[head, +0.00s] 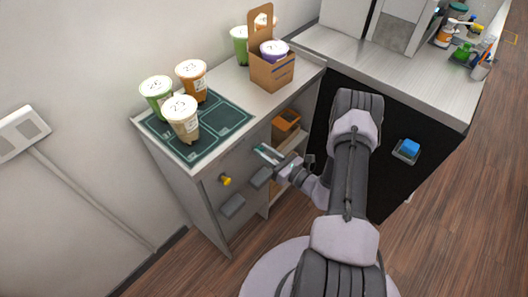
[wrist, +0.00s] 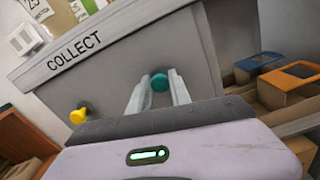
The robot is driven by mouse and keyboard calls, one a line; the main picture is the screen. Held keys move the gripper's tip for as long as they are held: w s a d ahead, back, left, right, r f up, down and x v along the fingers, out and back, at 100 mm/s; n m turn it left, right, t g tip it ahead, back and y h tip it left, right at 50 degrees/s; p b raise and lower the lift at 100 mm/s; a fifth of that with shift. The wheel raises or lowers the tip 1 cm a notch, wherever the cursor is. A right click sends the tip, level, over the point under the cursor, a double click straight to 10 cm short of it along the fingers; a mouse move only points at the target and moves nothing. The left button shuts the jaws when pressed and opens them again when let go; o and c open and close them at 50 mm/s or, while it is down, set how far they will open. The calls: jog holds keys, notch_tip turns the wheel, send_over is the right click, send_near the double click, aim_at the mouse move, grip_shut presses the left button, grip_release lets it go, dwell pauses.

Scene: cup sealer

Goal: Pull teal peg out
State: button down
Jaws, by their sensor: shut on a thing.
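The teal peg (wrist: 160,82) shows as a round teal head against the grey cabinet panel (wrist: 120,75) marked COLLECT in the wrist view. My gripper (wrist: 157,90) has its two pale fingers on either side of the peg head, shut on it. In the head view my gripper (head: 268,154) is at the cabinet's front, below the counter edge, and mostly hides the peg. How deep the peg sits in the panel cannot be seen.
A yellow peg (head: 226,180) sticks out to the left. Open shelves with brown holders (head: 286,122) are at right. Several filled cups stand on the counter above, some on a dark green mat (head: 226,122), near a cardboard carrier (head: 272,72).

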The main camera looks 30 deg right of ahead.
jog(key=v, duration=0.6)
jog(key=shift+s, duration=0.2)
jog(key=c, duration=1.5)
grip_release()
jog(key=shift+o, duration=0.2)
jog(key=p+v, duration=0.2)
jog(key=v, duration=1.5)
jog(key=shift+s, duration=0.25)
jog(key=shift+d+r, duration=0.1)
